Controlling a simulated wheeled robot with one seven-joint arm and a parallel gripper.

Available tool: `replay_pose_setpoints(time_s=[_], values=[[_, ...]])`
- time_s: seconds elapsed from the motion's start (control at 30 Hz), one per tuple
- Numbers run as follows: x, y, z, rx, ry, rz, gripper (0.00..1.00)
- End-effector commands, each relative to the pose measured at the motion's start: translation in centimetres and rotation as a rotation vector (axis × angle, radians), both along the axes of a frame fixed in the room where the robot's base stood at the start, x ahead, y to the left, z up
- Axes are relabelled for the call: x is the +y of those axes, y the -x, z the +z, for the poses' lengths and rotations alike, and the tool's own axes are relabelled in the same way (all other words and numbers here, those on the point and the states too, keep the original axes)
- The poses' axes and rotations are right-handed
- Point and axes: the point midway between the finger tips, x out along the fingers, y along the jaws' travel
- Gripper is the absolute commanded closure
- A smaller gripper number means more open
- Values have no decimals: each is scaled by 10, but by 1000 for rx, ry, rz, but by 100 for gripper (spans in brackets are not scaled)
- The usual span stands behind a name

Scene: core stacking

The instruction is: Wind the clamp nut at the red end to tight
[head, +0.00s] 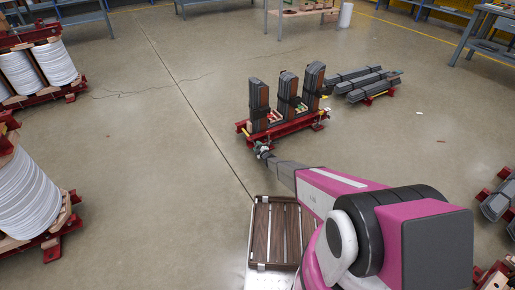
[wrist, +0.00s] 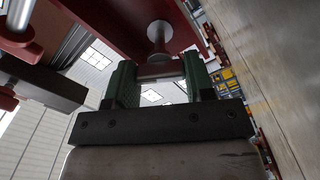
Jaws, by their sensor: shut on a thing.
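The red clamp frame (head: 290,130) stands on the floor with three upright dark core limbs (head: 288,92) on it. My gripper (head: 262,149) is at the near left end of this frame, low by the floor. In the wrist view, my gripper (wrist: 160,80) has its two green-padded fingers on either side of the clamp nut (wrist: 160,69), shut on it. The nut sits below a round metal collar (wrist: 160,38) against the red beam (wrist: 110,22). In the head view the nut is too small to make out. I cannot tell how tight it is.
A slatted wooden pallet (head: 272,232) lies beside my arm. Dark core bars (head: 362,80) lie on red supports behind the frame. White coils (head: 28,200) on red frames stand at left. More bars (head: 498,198) lie at right. The floor between is mostly clear.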

Motion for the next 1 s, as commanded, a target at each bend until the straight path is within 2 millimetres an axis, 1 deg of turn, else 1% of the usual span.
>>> replay_pose_setpoints(time_s=[0.53, 0.57, 0.6, 0.63, 1.0], values=[[-1, 1, -1, 17, -22, -1, 75], [-1, 1, -1, 17, -22, -1, 48], [-1, 1, -1, 17, -22, -1, 35], [-1, 1, -1, 17, -22, -1, 26], [-1, 1, 0, 16, -22, -1, 26]])
